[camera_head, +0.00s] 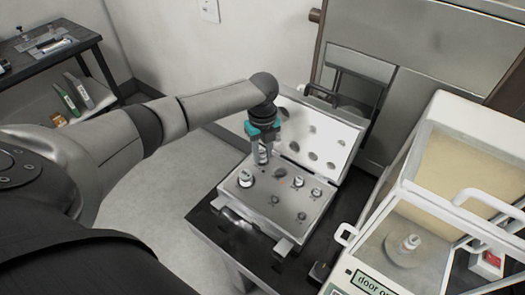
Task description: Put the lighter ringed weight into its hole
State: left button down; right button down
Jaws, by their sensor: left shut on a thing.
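The weight box (262,213) stands open on a dark table, its lid raised at the back. Several metal weights sit in its top, among them one at the left (245,179), one at the right (316,194) and one nearer the middle (301,180). My left gripper (262,158) points down over the back left part of the box and is shut on a small metal weight, mostly hidden by the fingers. I cannot tell whether this weight touches the box or which hole is under it. Another metal weight (409,243) stands on the balance pan. My right gripper is not in view.
The open lid (324,134) with dark round recesses stands close behind my left gripper. A glass-walled balance (440,190) stands at the right. A dark side table (48,48) with tools is at the far left. The floor between is clear.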

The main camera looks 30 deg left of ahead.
pick_arm(q)
jog(key=shift+f, duration=0.3)
jog(key=c, duration=0.5)
grip_release()
notch_tip(320, 180, up, 15)
jog(key=p, duration=0.1)
jog(key=shift+r+p, duration=0.15)
jog(key=shift+p, duration=0.2)
